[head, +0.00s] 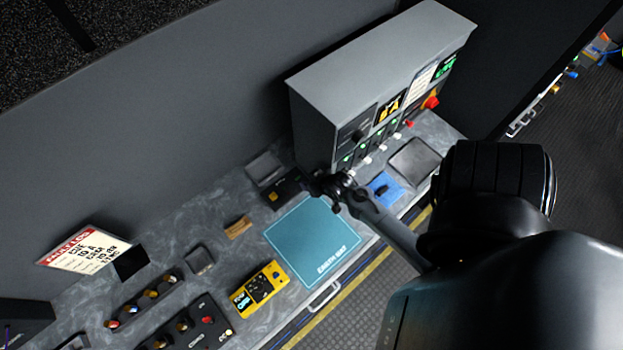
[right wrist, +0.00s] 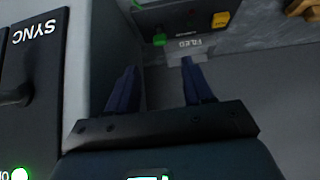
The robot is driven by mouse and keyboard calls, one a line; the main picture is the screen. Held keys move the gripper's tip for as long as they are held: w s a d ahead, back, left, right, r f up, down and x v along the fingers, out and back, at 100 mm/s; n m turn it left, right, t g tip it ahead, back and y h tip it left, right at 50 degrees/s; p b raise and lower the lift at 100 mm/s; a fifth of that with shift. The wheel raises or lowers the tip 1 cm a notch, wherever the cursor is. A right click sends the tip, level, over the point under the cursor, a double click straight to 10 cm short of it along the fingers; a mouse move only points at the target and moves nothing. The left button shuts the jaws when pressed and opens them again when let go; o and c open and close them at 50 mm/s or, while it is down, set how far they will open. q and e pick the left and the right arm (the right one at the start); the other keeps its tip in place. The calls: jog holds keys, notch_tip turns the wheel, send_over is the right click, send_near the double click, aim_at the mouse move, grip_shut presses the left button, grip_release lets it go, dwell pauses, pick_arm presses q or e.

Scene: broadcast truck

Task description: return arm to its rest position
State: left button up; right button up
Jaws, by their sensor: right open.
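My right arm reaches in from the lower right of the head view. Its gripper (head: 335,185) is over the back of the bench, near the foot of the grey cabinet and the far corner of the teal mat. In the right wrist view the two dark blue fingers of the right gripper (right wrist: 158,85) stand apart with nothing between them. Beyond the fingertips is a black device (right wrist: 180,15) with a green and an orange button, and a grey tray marked FILED (right wrist: 185,48). My left gripper does not show.
The grey cabinet (head: 375,55) with switches stands close beside the gripper. The teal earth mat (head: 310,240) is bare. A yellow meter (head: 260,288), a blue item (head: 385,190), a fault log sheet (head: 85,252) and a control box (head: 185,330) lie on the bench (head: 215,220).

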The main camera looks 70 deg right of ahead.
dwell(0.4)
jog(key=w+a+r+n+y, duration=0.2)
jog(key=a+r+n, duration=0.1)
jog(key=a+r, duration=0.6)
jog(key=s+a+r+n+g+y+p, duration=0.1)
jog(key=s+a+r+n+g, duration=0.2)
jog(key=s+a+r, duration=0.3)
jog(key=a+r+n, duration=0.1)
jog(key=a+r, duration=0.2)
jog(key=a, duration=0.3)
jog(key=shift+a+r+y, duration=0.15)
jog(key=shift+r+y, duration=0.1)
jog(key=shift+y, duration=0.15)
